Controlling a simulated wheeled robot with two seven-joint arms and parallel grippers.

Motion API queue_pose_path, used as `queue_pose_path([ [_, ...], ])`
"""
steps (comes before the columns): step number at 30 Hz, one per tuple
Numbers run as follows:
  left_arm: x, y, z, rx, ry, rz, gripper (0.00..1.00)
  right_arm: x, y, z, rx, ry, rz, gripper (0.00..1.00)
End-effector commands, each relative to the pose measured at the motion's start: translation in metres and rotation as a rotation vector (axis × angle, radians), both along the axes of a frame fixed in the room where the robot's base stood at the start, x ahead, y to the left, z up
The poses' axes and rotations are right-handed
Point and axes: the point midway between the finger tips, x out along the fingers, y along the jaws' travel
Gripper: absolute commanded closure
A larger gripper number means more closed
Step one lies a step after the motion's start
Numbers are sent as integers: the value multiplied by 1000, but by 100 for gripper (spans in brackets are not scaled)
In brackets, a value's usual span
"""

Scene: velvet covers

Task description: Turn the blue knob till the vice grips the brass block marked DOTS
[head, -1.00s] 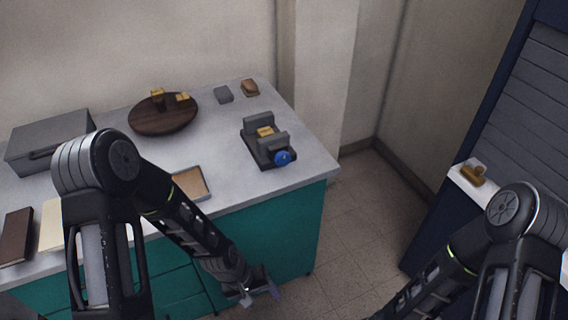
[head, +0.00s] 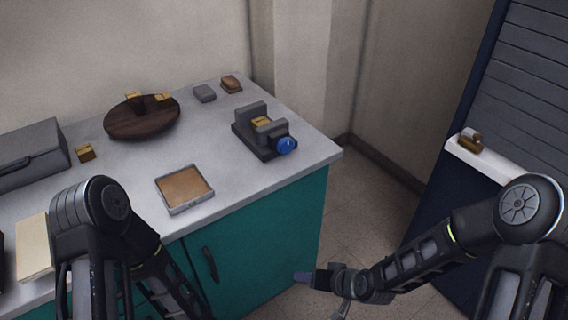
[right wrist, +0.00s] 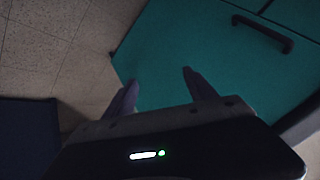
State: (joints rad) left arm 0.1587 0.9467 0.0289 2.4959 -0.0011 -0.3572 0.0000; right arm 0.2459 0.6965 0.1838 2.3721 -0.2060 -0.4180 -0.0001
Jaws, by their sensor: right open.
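The vice (head: 250,142) stands on the grey counter near its right end. Its blue knob (head: 286,146) faces the front right. A brass block (head: 262,121) sits between the vice jaws; I cannot read its mark or tell whether both jaws touch it. My right gripper (head: 322,290) is low in front of the teal cabinet, below the counter top and well away from the knob. In the right wrist view its two fingers (right wrist: 160,90) are apart with nothing between them. My left arm shows at the lower left, but its gripper is out of view.
A round wooden board (head: 142,120) holds brass blocks. Another brass block (head: 86,152) lies near a grey case (head: 30,155). A shallow tray (head: 185,208) lies before the vice. A white ledge (head: 490,163) at right holds a brass piece (head: 469,140). Bare counter surrounds the vice's front.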

Motion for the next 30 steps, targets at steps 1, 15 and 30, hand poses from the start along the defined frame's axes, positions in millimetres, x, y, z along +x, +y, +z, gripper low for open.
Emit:
queue_pose_path([
  [1, 0, 0, -24, 0, 0, 0, 37, 23, -2, -3, -1, -73, 6, 35],
  [15, 1, 1, -138, 1, -2, 2, 37, 173, 10, 225, -134, -1081, 275, 35],
  [30, 1, 1, -136, 1, -2, 2, 37, 174, 18, 248, -146, -1151, 310, 35],
])
